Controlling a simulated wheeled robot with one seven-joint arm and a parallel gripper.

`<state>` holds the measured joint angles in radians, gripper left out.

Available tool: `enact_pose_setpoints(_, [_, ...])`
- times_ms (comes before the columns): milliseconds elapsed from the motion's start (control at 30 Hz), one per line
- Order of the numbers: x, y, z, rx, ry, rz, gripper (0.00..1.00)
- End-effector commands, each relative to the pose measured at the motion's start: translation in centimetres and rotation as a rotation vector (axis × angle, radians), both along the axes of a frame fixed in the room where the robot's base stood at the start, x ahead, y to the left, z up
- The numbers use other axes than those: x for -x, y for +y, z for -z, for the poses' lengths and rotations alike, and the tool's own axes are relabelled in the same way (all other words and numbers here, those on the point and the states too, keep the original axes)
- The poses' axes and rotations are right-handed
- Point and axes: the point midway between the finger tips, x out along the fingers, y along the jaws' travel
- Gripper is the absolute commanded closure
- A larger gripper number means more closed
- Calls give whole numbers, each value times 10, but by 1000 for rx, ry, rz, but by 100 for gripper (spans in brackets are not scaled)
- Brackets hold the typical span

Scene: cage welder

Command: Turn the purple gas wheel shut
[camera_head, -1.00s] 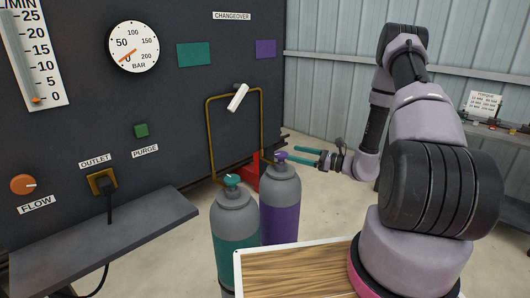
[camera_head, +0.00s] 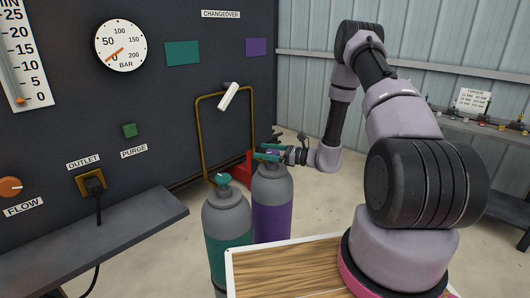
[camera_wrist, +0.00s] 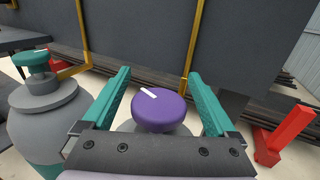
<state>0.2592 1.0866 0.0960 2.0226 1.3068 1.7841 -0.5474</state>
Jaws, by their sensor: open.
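The purple gas wheel (camera_wrist: 160,110) is a round knob with a white mark, on top of the grey-and-purple gas cylinder (camera_head: 271,215). In the wrist view it sits between the two teal fingers of my gripper (camera_wrist: 157,95), with a gap on either side. In the head view my gripper (camera_head: 268,152) is at the top of that cylinder and mostly hides the wheel. The fingers are open and apart from the wheel. A teal wheel (camera_head: 223,179) tops the grey-and-teal cylinder (camera_head: 228,240) to the left; it also shows in the wrist view (camera_wrist: 36,60).
A dark panel (camera_head: 150,100) stands behind the cylinders, with a gauge (camera_head: 121,45), a brass pipe loop (camera_head: 200,130) and a white changeover lever (camera_head: 228,97). A red stand (camera_wrist: 287,133) is close to the gripper's right. A wooden-topped surface (camera_head: 290,268) is in front.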

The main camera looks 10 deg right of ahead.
Motion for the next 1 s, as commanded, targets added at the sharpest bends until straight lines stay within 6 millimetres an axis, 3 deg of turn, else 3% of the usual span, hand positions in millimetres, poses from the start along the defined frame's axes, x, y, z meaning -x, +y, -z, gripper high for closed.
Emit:
enact_pose_setpoints(167, [0,0,0,0,0,0,8])
enact_pose_setpoints(267, [0,0,0,0,0,0,38])
enact_pose_setpoints(400, [0,0,0,0,0,0,92])
enact_pose_setpoints(733, [-1,-1,0,-1,2,46,92])
enact_pose_setpoints(1000, [-4,-3,0,-3,4,218,92])
